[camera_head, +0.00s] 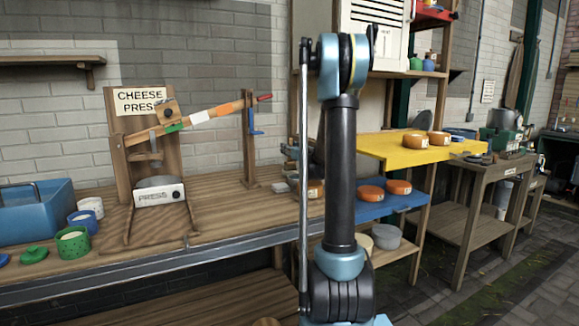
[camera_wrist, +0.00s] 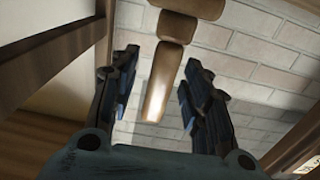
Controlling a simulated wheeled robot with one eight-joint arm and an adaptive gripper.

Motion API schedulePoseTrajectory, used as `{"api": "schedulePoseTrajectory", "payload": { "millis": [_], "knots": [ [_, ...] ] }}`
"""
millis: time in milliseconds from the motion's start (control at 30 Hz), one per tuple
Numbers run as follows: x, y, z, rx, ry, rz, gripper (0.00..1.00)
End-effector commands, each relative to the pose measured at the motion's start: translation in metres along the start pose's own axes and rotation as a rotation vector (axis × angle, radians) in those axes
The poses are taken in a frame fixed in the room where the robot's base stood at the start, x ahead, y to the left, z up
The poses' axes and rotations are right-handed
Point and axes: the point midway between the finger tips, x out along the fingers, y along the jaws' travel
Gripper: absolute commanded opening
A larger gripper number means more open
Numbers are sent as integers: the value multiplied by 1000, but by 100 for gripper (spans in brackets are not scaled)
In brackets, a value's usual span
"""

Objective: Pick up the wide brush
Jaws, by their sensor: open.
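My gripper (camera_wrist: 159,78) is open in the wrist view, its two dark fingers standing apart. A brown wooden piece (camera_wrist: 158,85), made of a long rounded bar with a shorter block above it, shows in the gap between the fingers. It may be the handle of the wide brush, but no bristles show, so I cannot tell for sure. I see no contact between it and either finger. The head view shows no clear brush, and my own upright arm covers the middle of that picture and the gripper.
A workbench (camera_head: 226,210) holds a cheese press (camera_head: 160,192), a blue bin (camera_head: 36,212) and small pots. Right of my arm, a yellow shelf top (camera_head: 395,151) and a blue shelf (camera_head: 385,207) carry orange cheeses. A brick wall (camera_wrist: 250,55) fills the wrist view's background.

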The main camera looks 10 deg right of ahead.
Motion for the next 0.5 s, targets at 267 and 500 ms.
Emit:
{"api": "schedulePoseTrajectory", "payload": {
  "millis": [267,500],
  "knots": [
    [0,0,0,0,0,0,25],
    [0,-1,0,0,0,-1,0]
  ]
}}
